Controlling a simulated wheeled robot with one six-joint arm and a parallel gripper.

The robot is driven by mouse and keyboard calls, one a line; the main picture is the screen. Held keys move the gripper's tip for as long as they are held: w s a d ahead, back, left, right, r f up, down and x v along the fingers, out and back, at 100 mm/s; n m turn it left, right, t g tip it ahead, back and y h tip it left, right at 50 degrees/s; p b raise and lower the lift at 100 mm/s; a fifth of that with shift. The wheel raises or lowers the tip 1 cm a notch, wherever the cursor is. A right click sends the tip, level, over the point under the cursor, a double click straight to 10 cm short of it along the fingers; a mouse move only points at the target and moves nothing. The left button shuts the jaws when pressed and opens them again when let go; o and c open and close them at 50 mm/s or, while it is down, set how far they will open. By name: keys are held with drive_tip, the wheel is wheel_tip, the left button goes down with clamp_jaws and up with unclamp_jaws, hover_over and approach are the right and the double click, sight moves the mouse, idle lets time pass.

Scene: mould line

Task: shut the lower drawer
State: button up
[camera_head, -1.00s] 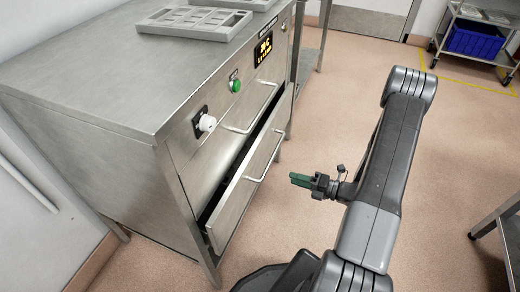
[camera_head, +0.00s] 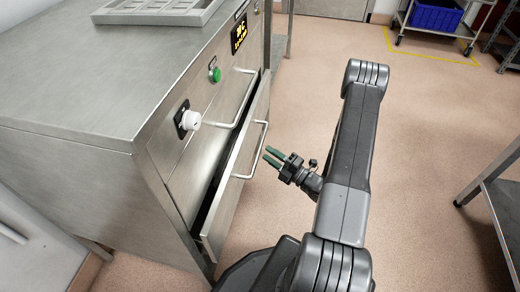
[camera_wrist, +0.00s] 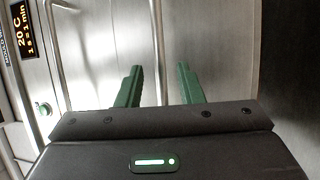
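The lower drawer (camera_head: 226,198) of the steel cabinet stands partly pulled out, with a dark gap behind its front. Its bar handle (camera_head: 256,152) runs along the upper part of the front. My gripper (camera_head: 267,155) has two green fingers and is just right of this handle, pointing at the drawer. In the wrist view the fingers (camera_wrist: 160,68) are apart with nothing held between them. The lower drawer's handle (camera_wrist: 157,45) appears as an upright bar between the fingertips there; whether they touch it I cannot tell.
The cabinet (camera_head: 85,85) carries a white knob (camera_head: 190,120), a green button (camera_head: 215,75), a lit display (camera_head: 239,32) and an upper handle (camera_head: 240,100). A grey tray (camera_head: 155,12) lies on top. A steel table (camera_head: 500,190) stands at right. The floor between is clear.

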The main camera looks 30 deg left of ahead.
sight(260, 147)
drive_tip(key=shift+b+x, duration=0.3)
drive_tip(key=shift+x, duration=2.2)
clamp_jaws()
